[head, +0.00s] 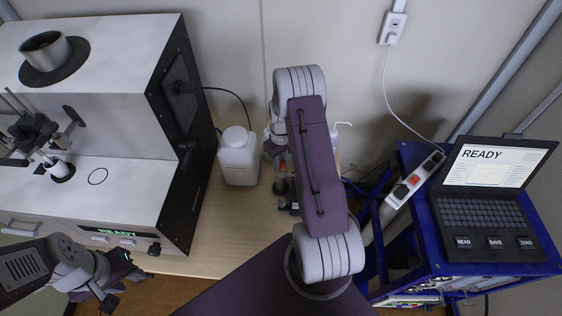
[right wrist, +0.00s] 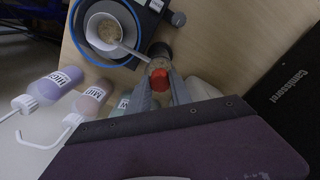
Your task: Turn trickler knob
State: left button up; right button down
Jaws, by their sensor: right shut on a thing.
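The red trickler knob (right wrist: 159,80) sits between the fingertips of my right gripper (right wrist: 161,88) in the right wrist view, and the gripper is shut on it. The knob is on the end of a dark trickler body (right wrist: 160,55). A white spout (right wrist: 130,50) runs from there to a round dish of brown soil (right wrist: 107,30). In the head view my right arm hides most of the trickler and the right gripper. My left gripper (head: 124,287) is at the lower left in the head view, open and empty, in front of the analyser.
The analyser (head: 100,130) stands at left with a READY display. A white bottle (head: 238,157) stands beside it. At right, a laptop (head: 485,195) reading READY is on a blue cart (head: 440,255). The right wrist view shows several wash bottles (right wrist: 52,88) close to the right gripper.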

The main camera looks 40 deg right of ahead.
jog(key=n, duration=0.6)
jog(key=shift+n, duration=0.4)
dwell(0.4)
jog(key=c, duration=1.2)
grip_release()
jog(key=shift+o, duration=0.2)
jog(key=shift+r+b, duration=0.3)
jog(key=shift+r, duration=0.05)
notch_tip(320, 180, up, 8)
jog(key=shift+r+b, duration=0.25)
jog(key=shift+b, duration=0.4)
